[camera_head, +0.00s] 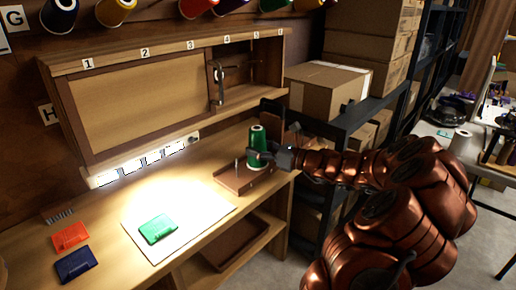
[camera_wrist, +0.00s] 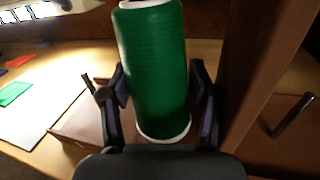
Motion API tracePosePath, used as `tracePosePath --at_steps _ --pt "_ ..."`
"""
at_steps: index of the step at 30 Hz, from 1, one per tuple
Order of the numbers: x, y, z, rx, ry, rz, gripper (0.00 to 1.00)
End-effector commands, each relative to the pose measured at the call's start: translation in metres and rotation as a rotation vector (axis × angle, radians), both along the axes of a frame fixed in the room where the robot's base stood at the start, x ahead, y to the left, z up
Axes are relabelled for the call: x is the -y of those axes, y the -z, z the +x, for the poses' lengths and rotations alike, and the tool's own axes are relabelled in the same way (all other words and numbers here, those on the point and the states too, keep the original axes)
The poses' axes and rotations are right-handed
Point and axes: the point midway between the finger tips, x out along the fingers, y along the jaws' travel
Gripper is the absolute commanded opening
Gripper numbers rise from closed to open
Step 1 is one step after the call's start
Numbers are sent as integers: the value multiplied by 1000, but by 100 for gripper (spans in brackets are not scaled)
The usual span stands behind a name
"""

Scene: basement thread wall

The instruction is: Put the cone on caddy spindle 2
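The green thread cone (camera_head: 258,148) is upright at the right part of the brown caddy (camera_head: 228,183) on the bench. One thin spindle (camera_head: 236,168) stands bare, left of the cone. My gripper (camera_head: 262,157) reaches in from the right and is shut on the cone. In the wrist view, the fingers (camera_wrist: 158,92) press on both sides of the green cone (camera_wrist: 157,55), low on its body. The cone's pale base rim shows there. The cone hides whatever spindle is behind or under it. I cannot tell whether its base touches the caddy.
A wooden cabinet (camera_head: 130,105) with numbered labels hangs behind the bench. A dark post (camera_head: 272,112) stands close behind the cone. Cardboard boxes (camera_head: 325,90) sit on the shelf at right.

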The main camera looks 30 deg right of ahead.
Motion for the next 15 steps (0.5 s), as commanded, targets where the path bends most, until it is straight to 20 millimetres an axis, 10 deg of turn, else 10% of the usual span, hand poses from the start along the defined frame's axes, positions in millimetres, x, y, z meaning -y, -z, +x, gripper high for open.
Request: tracePosePath --at_steps 15 --pt "1 0 -1 -1 1 0 83"
